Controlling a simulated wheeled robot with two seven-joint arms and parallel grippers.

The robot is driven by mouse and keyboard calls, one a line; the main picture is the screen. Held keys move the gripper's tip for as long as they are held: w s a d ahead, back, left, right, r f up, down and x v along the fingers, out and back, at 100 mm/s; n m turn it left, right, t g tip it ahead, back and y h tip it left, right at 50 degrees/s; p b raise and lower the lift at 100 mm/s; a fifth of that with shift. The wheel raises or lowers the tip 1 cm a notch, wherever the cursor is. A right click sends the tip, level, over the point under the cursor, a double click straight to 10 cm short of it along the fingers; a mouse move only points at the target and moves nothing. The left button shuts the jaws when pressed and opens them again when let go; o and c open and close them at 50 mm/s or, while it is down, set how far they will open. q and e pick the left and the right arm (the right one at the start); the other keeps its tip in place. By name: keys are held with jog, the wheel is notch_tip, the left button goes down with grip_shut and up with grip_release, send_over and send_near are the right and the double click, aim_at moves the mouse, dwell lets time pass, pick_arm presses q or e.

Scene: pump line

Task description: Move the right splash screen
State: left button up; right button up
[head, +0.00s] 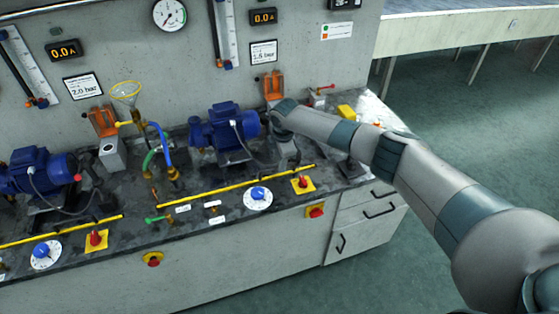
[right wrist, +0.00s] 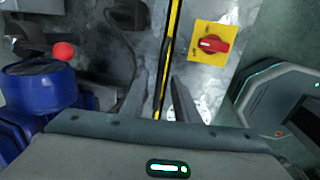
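The right splash screen shows as a long yellow edge strip (head: 225,189) along the front of the worktop, before the right blue pump (head: 222,128); a clear panel cannot be made out. My right gripper (head: 289,166) points down over the right part of this strip. In the right wrist view the yellow strip (right wrist: 171,45) runs between the two spread fingers (right wrist: 160,90). The fingers look apart from it, and I cannot tell the height between them. My left gripper is not in view.
A red knob on a yellow plate (head: 302,184) and a white dial with a blue knob (head: 258,197) lie close in front of the strip. Another yellow strip (head: 62,231) is at the left. Drawers (head: 365,220) are below right.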

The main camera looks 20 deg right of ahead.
jog(key=shift+f, duration=0.35)
grip_shut()
jog(key=shift+w, duration=0.1)
